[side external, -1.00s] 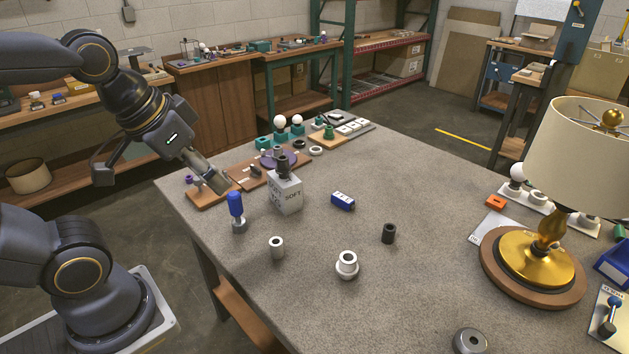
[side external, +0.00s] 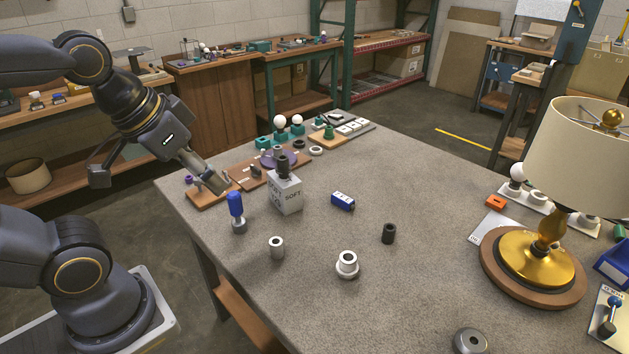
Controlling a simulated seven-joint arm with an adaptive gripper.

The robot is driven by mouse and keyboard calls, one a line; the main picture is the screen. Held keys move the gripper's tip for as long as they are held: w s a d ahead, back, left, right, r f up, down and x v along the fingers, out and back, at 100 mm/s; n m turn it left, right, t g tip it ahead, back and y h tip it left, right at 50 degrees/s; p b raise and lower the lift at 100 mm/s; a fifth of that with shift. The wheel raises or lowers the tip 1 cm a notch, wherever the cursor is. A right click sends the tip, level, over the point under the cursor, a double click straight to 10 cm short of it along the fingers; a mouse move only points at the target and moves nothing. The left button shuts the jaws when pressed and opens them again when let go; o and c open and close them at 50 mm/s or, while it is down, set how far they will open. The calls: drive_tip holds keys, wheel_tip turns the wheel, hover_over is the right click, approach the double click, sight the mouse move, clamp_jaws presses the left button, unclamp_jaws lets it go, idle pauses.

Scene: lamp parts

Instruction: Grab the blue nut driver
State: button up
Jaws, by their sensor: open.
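A blue-handled tool that looks like the nut driver (side external: 236,205) stands upright on the table near its left edge, its lower end in a grey metal piece (side external: 239,227). My gripper (side external: 222,187) is above and behind it, over the wooden board at the table's back left corner, pointing down and right. The gripper is open and I see nothing held in it. Its fingertips look apart from the blue handle, though the exact gap in depth is hard to tell.
A white box marked SOFT (side external: 286,195) with a dark piece on top stands just right of the blue tool. A white cylinder (side external: 277,247), a white flanged ring (side external: 347,264), a black cylinder (side external: 389,233) and a blue block (side external: 343,201) lie farther right. A gold lamp (side external: 543,245) stands at right.

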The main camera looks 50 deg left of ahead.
drive_tip(key=shift+o, duration=0.2)
drive_tip(key=shift+o, duration=0.5)
drive_tip(key=n+g+y, duration=0.1)
drive_tip(key=n, duration=0.2)
hover_over(238, 208)
drive_tip(key=s+a, duration=0.1)
drive_tip(key=s, duration=0.1)
wheel_tip(238, 208, down, 19)
drive_tip(key=shift+w+f, duration=0.1)
drive_tip(key=shift+f, duration=0.1)
drive_tip(key=shift+x, duration=3.95)
drive_tip(key=shift+a, duration=0.15)
